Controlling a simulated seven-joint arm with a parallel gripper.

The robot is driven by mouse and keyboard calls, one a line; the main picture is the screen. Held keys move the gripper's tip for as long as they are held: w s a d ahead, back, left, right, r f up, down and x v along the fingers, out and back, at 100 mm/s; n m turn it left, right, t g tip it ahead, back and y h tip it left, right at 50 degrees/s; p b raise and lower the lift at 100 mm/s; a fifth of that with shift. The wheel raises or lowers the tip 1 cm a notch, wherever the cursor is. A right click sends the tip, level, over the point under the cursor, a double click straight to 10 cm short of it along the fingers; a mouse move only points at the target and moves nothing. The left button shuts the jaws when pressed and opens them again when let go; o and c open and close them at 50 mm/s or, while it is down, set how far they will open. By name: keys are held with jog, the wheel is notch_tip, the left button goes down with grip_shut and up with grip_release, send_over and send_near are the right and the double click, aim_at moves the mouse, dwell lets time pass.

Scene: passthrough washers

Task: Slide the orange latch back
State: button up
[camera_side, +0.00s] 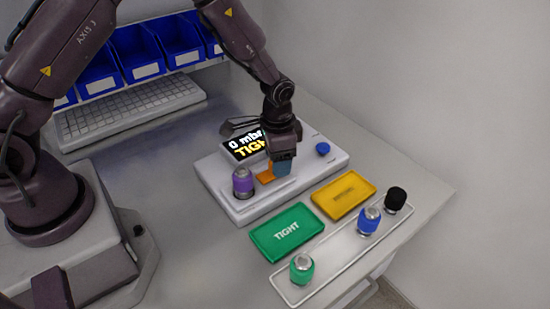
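The orange latch (265,178) shows as a small orange piece on the light grey test unit (218,177), just right of a purple-banded metal cylinder (243,182) standing upright. My gripper (282,167) points down over the unit, right beside the latch. A blue-grey block shape shows at its lower end; I cannot tell whether it is the fingers or a held part. Whether the gripper touches the latch cannot be seen. A display (246,146) on the unit reads "0 mba…" and "TIGHT", partly hidden by my arm.
A green tray (268,240) marked "TIGHT" and a yellow tray (343,184) lie in front. A long white tray (330,258) holds green (302,269), blue (369,221) and black (396,199) capped parts. A blue knob (323,148) sits on the unit. Blue bins (135,58) and a keyboard-like rack stand behind.

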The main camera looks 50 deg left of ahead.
aim_at(264, 175)
jog(key=shift+s, duration=0.1)
notch_tip(264, 175, up, 13)
dwell(0.6)
jog(key=s+a+r+n+t, duration=0.1)
jog(key=s+r+n+t, duration=0.1)
jog(key=s+r, duration=0.6)
jog(key=s+a+r+n+t, duration=0.2)
jog(key=s+r, duration=0.5)
jog(key=s, duration=0.6)
jog(key=shift+r+n+t, duration=0.3)
jog(key=shift+r+t, duration=0.05)
jog(key=shift+t, duration=0.35)
